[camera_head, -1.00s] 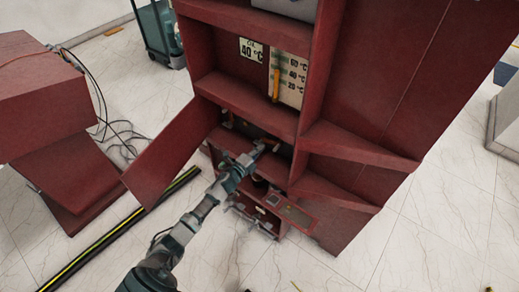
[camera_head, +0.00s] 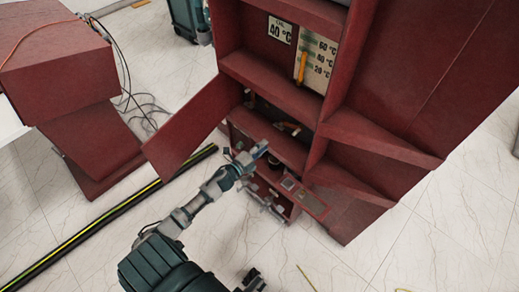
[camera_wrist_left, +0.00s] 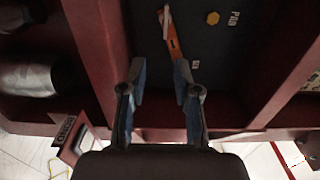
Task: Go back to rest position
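My left arm reaches up from the bottom of the head view, with its left gripper (camera_head: 262,150) in front of the lower opening of the red cabinet (camera_head: 275,85). In the left wrist view the two fingers (camera_wrist_left: 160,78) are spread apart with nothing between the tips. An orange lever (camera_wrist_left: 171,36) inside the dark compartment is just beyond the tips; it seems apart from them.
An open red door (camera_head: 190,127) hangs left of my left arm. Small open panels (camera_head: 312,203) jut out below the gripper. Another red cabinet (camera_head: 60,60) with cables stands at left. A black-yellow strip (camera_head: 105,220) lies on the floor. The tiled floor at right is clear.

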